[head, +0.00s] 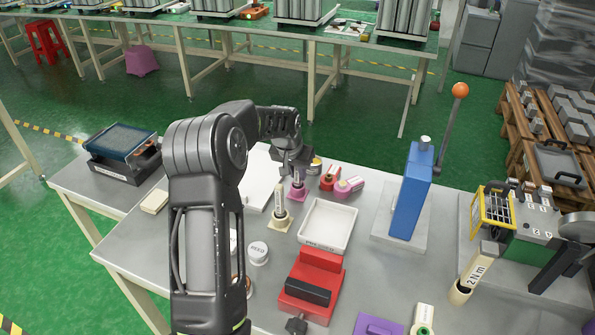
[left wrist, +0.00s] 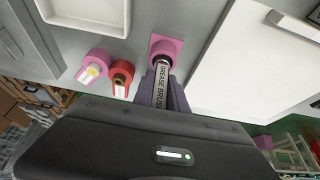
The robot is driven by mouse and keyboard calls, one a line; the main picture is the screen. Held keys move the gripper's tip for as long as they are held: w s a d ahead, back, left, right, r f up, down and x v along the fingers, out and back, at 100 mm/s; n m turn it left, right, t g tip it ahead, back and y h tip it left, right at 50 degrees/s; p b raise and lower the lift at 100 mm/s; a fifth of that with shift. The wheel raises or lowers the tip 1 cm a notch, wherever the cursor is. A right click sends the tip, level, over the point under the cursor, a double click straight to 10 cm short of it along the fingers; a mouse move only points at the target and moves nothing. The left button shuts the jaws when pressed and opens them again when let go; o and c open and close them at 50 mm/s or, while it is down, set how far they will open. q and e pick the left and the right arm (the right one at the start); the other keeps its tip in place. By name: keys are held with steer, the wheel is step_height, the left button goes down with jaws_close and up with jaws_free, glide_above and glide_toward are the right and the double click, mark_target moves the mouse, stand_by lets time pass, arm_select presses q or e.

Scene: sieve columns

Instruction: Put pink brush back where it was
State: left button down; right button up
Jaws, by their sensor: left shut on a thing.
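The brush, labelled GREASE BRUSH (left wrist: 162,86), is held in my left gripper (left wrist: 163,95). Its far end, with a dark collar, is at a pink square-based holder (left wrist: 166,46). In the head view my left gripper (head: 294,170) is directly above the pink holder (head: 297,193), near the back edge of the table. The brush is mostly hidden by the fingers there. I cannot tell whether the brush is fully seated in the holder or just above it. My right gripper is not in view.
A cream holder with a handle (head: 281,218) stands in front. A white tray (head: 327,226), red vise (head: 313,277) and blue press (head: 411,190) stand nearby.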

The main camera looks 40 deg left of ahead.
arm_select(q)
steer(key=shift+f, duration=0.1)
steer(key=c, duration=1.3)
jaws_free()
steer(key=shift+r, duration=0.2)
steer(key=shift+s+r, duration=0.1)
steer(key=shift+r, duration=0.15)
steer(key=b+v, duration=0.1)
steer(key=v, duration=1)
steer(key=shift+s+d+r, duration=0.1)
steer(key=shift+s+d, duration=0.05)
